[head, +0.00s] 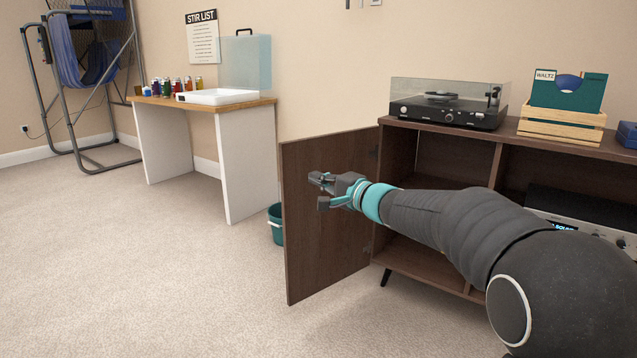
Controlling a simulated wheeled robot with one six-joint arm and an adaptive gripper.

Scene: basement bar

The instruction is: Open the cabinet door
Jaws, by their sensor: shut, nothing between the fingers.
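The cabinet (397,165) is a dark brown wooden sideboard on the right, with open compartments. Its door (330,250) is hinged at the cabinet's left end and stands wide open, swung out into the room. My gripper (319,190) is shut and empty, in front of the door's inner face in this view. I cannot tell whether it touches the door. My arm crosses in front of the cabinet and hides part of its shelves and interior.
A record player (448,112), a wooden record crate (560,130) and a blue box (627,134) sit on top. A silver amplifier (590,228) is inside. A teal bin (276,222) stands behind the door, near a table (245,160). Carpet at left is clear.

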